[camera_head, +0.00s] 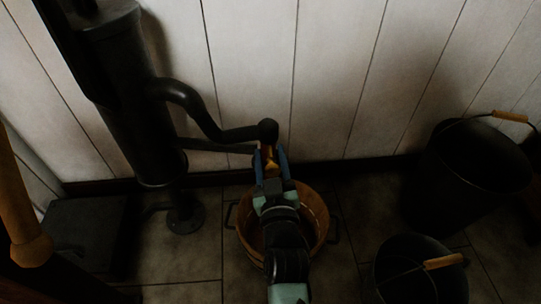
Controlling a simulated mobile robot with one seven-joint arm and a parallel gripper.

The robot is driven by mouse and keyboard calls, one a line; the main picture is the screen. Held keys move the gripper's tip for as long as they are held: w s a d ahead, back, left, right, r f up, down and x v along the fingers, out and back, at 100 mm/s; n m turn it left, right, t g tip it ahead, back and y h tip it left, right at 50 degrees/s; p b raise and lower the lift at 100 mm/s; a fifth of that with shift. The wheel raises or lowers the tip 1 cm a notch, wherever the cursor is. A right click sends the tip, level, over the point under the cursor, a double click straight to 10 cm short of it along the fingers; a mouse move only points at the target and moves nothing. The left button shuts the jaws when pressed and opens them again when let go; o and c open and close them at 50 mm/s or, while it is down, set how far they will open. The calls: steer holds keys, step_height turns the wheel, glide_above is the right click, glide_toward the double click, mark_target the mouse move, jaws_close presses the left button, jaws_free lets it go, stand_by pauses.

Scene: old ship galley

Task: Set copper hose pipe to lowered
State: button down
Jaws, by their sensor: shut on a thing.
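The copper hose pipe (268,153) shows as a small orange-brown piece just below the end of the dark pump spout (228,135). My gripper (271,163) is shut on it, with a blue finger on each side. My gripper and arm hide the pipe's lower part, so I cannot tell how far down it hangs. A wooden tub (244,225) stands on the floor under my gripper, and my arm covers its middle.
The black pump body (130,100) stands upright at the left. A large black bucket (425,180) and a smaller dark bucket (395,285) with wooden-gripped handles stand at the right. A white plank wall (330,70) closes the back.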

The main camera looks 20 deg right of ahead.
step_height(320, 180, down, 8)
steer(key=b, duration=0.6)
steer(key=shift+f+b, duration=0.25)
steer(key=shift+b, duration=0.05)
steer(key=shift+f, duration=0.1)
steer(key=shift+c, duration=1.9)
jaws_free()
steer(key=p+v, duration=0.6)
steer(key=v, duration=0.7)
